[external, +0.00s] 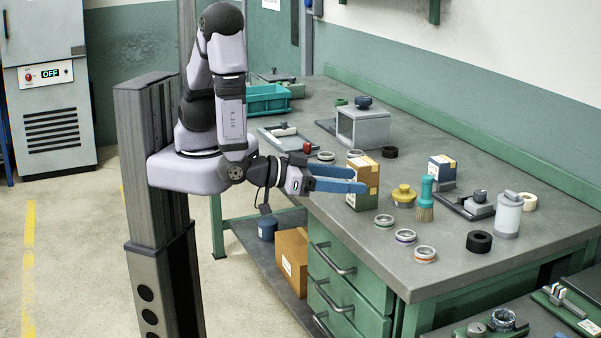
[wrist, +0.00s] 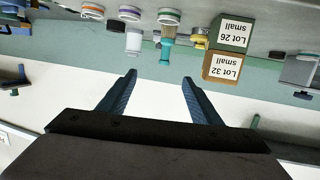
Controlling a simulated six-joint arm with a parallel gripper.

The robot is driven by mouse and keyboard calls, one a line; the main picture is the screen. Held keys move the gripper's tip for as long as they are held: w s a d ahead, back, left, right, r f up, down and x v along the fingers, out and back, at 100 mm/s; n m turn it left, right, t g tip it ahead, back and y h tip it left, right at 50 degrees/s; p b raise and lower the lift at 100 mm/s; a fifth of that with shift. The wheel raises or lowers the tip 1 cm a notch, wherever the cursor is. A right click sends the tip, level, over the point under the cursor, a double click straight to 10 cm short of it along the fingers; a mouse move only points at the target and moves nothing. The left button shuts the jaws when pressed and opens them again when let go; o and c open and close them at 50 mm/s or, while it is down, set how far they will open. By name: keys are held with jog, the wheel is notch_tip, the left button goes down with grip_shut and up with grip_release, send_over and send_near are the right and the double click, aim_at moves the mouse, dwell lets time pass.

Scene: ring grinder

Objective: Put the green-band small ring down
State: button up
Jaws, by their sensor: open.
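A pale ring with a green band (external: 384,220) lies flat on the bench, first in a row of three. It also shows in the upside-down wrist view (wrist: 169,16). A purple-band ring (external: 405,237) and an orange-band ring (external: 424,254) lie beside it, towards the near edge. My gripper (external: 362,179) is open, with its blue fingers apart and pointing right, above the bench edge in front of the box stack. In the wrist view nothing is between the fingertips (wrist: 159,76).
Stacked "Lot 26 small" (wrist: 234,31) and "Lot 32 small" (wrist: 223,67) boxes stand near my fingers. A yellow knobbed part (external: 403,195), brush (external: 426,198), black ring (external: 479,242) and grey canister (external: 508,215) stand right. The bench front corner is clear.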

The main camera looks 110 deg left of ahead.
jog(key=w+d+f+m+g+h, duration=0.1)
jog(key=w+d+m+g+h, duration=0.4)
jog(key=w+h, duration=0.6)
jog(key=s+a+r+m+g+y+p, duration=0.1)
jog(key=s+a+r+m+g, duration=0.15)
jog(key=a, duration=0.35)
jog(key=s+a+r+m+g, duration=0.2)
jog(key=a+m+g, duration=0.15)
jog(key=a, duration=0.25)
jog(key=shift+t, duration=0.4)
notch_tip(320, 180, down, 5)
jog(key=shift+r, duration=0.1)
jog(key=shift+p+x, duration=0.55)
jog(key=shift+x, duration=0.85)
jog(key=shift+s+d+f+p, duration=0.1)
jog(key=shift+s+f+p, duration=0.05)
jog(key=shift+f+p, duration=0.35)
jog(key=p+x, duration=0.1)
jog(key=x, duration=0.2)
jog(key=shift+s, duration=0.15)
jog(key=shift+f, duration=0.6)
jog(key=c, duration=1.2)
